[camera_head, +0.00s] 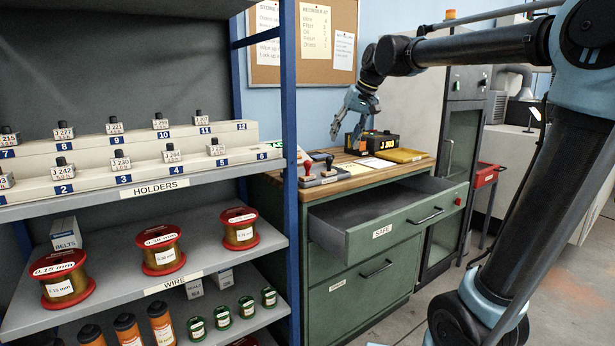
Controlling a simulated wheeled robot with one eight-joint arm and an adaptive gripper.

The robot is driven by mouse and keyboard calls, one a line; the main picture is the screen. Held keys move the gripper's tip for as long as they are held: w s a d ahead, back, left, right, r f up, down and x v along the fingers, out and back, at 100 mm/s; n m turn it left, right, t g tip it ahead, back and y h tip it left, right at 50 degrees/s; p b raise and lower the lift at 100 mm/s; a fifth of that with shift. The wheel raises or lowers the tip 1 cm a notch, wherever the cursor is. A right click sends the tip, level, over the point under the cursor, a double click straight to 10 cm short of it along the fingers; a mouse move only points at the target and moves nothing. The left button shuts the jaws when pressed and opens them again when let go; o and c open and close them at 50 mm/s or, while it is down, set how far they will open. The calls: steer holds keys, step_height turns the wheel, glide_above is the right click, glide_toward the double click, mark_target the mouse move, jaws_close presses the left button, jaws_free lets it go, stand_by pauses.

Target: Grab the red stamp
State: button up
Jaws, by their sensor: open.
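The red stamp (307,167) stands on a small grey holder at the left end of the wooden top of the green cabinet, close behind the blue rack post. A dark-handled stamp (329,163) stands just right of it. My gripper (346,134) is open and empty, in the air above the cabinet top, above and to the right of the red stamp. Its fingers point down and it touches neither stamp, as far as I can see.
A black box with a lit display (377,141) and a yellow folder (402,155) lie right of the stamps. The cabinet's top drawer (390,222) is pulled out. The blue post (290,110) of the shelf rack stands close at left.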

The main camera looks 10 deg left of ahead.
steer(key=w+a+r, duration=0.2)
steer(key=a+r, duration=0.1)
steer(key=a, duration=0.3)
glide_above(308, 171)
steer(key=d, duration=0.2)
step_height(308, 171, down, 10)
steer(key=shift+n+y, duration=0.3)
steer(key=shift+s+x, duration=0.15)
steer(key=shift+x, duration=1.35)
steer(key=shift+s+x, duration=0.1)
steer(key=shift+x, duration=1.45)
steer(key=shift+d+f, duration=0.1)
steer(key=shift+d, duration=0.05)
steer(key=c, duration=1.1)
